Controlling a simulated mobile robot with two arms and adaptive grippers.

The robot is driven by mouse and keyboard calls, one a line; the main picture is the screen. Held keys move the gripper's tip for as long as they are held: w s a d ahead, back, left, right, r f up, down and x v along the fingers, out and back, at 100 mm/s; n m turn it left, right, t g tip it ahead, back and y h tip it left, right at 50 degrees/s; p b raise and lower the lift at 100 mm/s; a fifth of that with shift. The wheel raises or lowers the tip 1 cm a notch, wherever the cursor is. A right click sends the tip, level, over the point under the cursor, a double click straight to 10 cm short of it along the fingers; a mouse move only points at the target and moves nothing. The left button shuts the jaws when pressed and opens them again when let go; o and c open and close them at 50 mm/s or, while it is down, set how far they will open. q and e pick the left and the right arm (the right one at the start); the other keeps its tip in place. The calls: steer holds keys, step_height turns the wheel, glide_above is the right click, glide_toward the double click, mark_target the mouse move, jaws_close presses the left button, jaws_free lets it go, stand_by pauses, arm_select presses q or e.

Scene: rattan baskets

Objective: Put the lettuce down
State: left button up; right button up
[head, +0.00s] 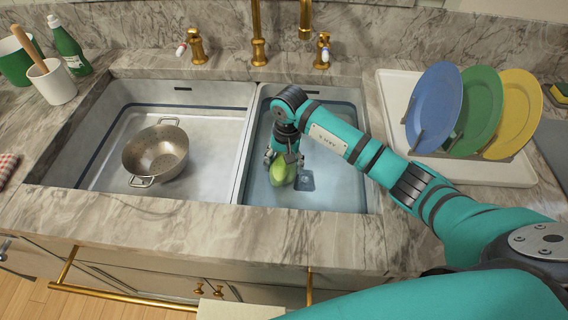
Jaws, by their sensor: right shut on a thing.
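The lettuce (279,172), a light green head, is in the right sink basin (340,190), which looks to hold bluish water. My right gripper (283,158) points down into this basin and is shut on the lettuce from above. The fingers and wrist hide the lettuce's upper part. I cannot tell whether the lettuce touches the basin floor. My left gripper is not in view.
A metal colander (156,152) stands in the left basin (110,125), with free room around it. A dish rack (490,165) with blue, green and yellow plates stands right of the sink. Brass taps (258,50) rise behind.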

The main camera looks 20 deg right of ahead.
steer(key=shift+f, duration=0.15)
steer(key=o, duration=1)
steer(key=r+p, duration=0.2)
steer(key=r, duration=0.2)
steer(key=r+p, duration=0.2)
steer(key=r, duration=0.2)
steer(key=r+p, duration=0.2)
steer(key=r, duration=0.2)
steer(key=shift+s+d+r, duration=0.2)
steer(key=shift+d, duration=0.1)
